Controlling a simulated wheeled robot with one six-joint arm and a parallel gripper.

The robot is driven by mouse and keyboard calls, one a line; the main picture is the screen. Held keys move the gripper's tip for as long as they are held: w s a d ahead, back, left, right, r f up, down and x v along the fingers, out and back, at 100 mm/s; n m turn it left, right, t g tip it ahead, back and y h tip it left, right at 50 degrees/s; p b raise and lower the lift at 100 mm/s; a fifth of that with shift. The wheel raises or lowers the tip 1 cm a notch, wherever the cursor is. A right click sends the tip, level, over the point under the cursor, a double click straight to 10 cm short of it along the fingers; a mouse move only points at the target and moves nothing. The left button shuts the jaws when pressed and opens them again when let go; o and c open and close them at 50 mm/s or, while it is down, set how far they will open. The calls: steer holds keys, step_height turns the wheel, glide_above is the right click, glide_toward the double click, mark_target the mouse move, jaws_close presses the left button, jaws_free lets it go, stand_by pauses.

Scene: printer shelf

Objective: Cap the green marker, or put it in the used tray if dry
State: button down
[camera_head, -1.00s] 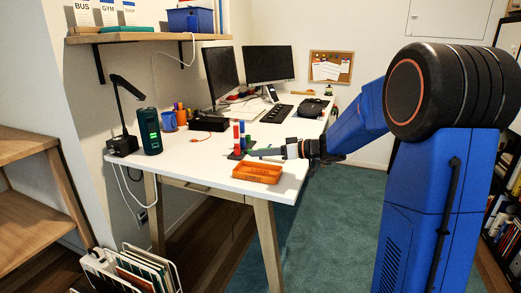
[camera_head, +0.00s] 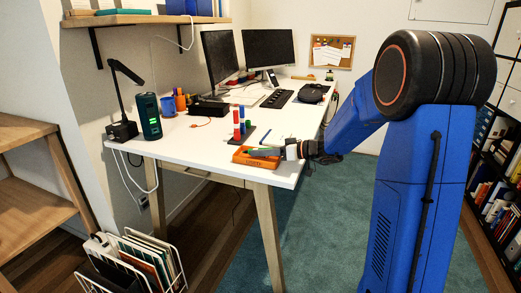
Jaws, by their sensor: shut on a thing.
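My gripper (camera_head: 272,152) reaches in from the right, low over the orange tray (camera_head: 240,160) near the desk's front edge. It is shut on a slim green marker (camera_head: 262,151), partly hidden by the fingers. I cannot tell whether the marker touches the tray, or whether it has a cap. Behind the tray, red and blue upright pieces (camera_head: 237,124) stand on a dark base, with a bit of green low beside them. A small blue stick-like piece (camera_head: 265,137) lies on the desk to their right.
A wire file rack (camera_head: 135,262) stands on the floor at lower left.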

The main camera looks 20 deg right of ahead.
steer(key=shift+f, duration=0.2)
steer(key=c, duration=1.6)
jaws_free()
steer(key=shift+s+f, duration=0.1)
steer(key=shift+f, duration=0.05)
steer(key=shift+r, duration=4.2)
